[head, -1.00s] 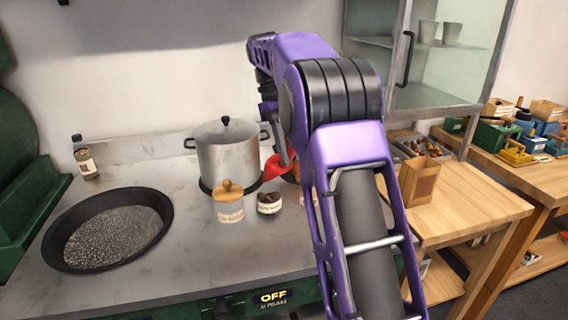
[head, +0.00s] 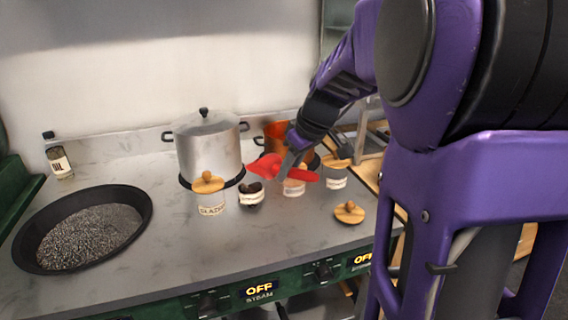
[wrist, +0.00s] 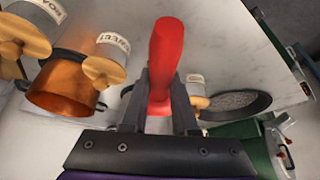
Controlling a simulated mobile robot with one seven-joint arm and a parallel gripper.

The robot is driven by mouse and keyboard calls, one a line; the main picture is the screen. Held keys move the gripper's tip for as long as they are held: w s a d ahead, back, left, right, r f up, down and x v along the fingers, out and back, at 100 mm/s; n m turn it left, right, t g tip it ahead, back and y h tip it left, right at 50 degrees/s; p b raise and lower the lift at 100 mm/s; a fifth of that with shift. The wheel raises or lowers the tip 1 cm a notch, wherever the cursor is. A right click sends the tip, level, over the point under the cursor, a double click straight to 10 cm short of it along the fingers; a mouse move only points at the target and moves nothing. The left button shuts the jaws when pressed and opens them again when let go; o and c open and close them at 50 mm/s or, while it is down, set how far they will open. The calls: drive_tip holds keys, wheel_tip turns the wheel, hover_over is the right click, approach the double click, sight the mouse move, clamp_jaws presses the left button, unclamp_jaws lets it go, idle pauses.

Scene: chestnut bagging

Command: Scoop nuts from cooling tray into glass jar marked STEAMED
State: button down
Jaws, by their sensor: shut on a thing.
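My gripper (head: 290,163) is shut on a red scoop (head: 262,168), held above the jars in front of the pots. In the wrist view the red scoop (wrist: 165,60) stands up between the two fingers (wrist: 158,118). Below it stand an open glass jar (head: 251,198) with dark contents and a jar (head: 294,188) partly hidden by the scoop. A jar (head: 211,206) with a wooden lid is on their left, another lidded jar (head: 336,180) on their right. I cannot read which label says STEAMED.
A loose wooden lid (head: 349,213) lies on the counter (head: 180,255). A steel pot (head: 207,150) and a copper pot (head: 273,135) stand behind the jars. A round black pan (head: 28,258) of dark grains is at left, with an oil bottle (head: 58,160) behind it. The front-middle counter is clear.

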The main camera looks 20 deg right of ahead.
drive_tip(key=shift+s+d+r+t+y, duration=0.1)
drive_tip(key=shift+s+t+y, duration=0.1)
drive_tip(key=shift+t+y, duration=0.4)
drive_tip(key=shift+r+p, duration=0.65)
drive_tip(key=shift+r, duration=0.85)
drive_tip(key=shift+f, duration=0.1)
